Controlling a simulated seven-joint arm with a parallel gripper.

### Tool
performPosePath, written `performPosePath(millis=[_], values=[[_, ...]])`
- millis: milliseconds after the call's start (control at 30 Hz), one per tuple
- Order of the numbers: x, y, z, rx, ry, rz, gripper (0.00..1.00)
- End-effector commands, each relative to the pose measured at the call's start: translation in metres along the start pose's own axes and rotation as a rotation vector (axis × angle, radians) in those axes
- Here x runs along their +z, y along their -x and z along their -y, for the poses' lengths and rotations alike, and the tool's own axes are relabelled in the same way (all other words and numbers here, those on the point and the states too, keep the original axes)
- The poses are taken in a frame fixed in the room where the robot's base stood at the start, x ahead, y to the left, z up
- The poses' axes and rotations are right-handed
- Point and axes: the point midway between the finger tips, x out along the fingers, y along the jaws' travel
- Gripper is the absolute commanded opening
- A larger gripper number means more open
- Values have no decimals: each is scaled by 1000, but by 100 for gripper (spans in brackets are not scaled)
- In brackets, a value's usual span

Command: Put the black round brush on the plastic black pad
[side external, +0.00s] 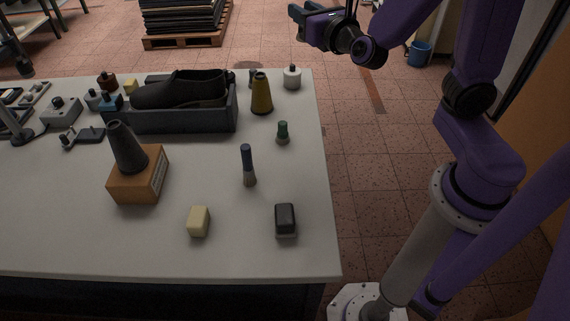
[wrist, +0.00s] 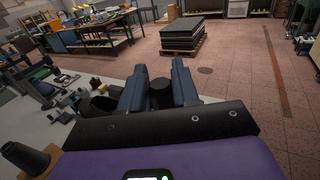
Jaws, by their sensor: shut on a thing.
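My gripper (side external: 300,17) is raised beyond the table's far right corner, high in the side view. In the wrist view its two blue fingers (wrist: 159,84) are closed on a dark round thing (wrist: 161,94), which looks like the black round brush. The fingers hide part of it, and its bristles are not clear. I cannot tell for certain which thing is the plastic black pad. A small black block with a grey base (side external: 285,219) lies near the table's front right corner.
A dark tray (side external: 190,122) holds a black shoe (side external: 180,90). A grey cone (side external: 127,147) stands on an orange box (side external: 139,177). A yellow cone (side external: 262,95), a blue-handled brush (side external: 248,164), a green-topped bottle (side external: 283,132) and a cream block (side external: 198,221) stand nearby. The front left tabletop is clear.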

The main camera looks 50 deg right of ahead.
Motion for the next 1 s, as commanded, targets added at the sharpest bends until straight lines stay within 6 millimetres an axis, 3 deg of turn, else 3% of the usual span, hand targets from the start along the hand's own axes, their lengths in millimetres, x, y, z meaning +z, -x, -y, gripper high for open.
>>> performPosePath(millis=[200,667,1000], values=[[23,0,0,0,-5,1,0],[-27,12,73,-450,10,-3,0],[-72,61,120,-935,10,1,0]])
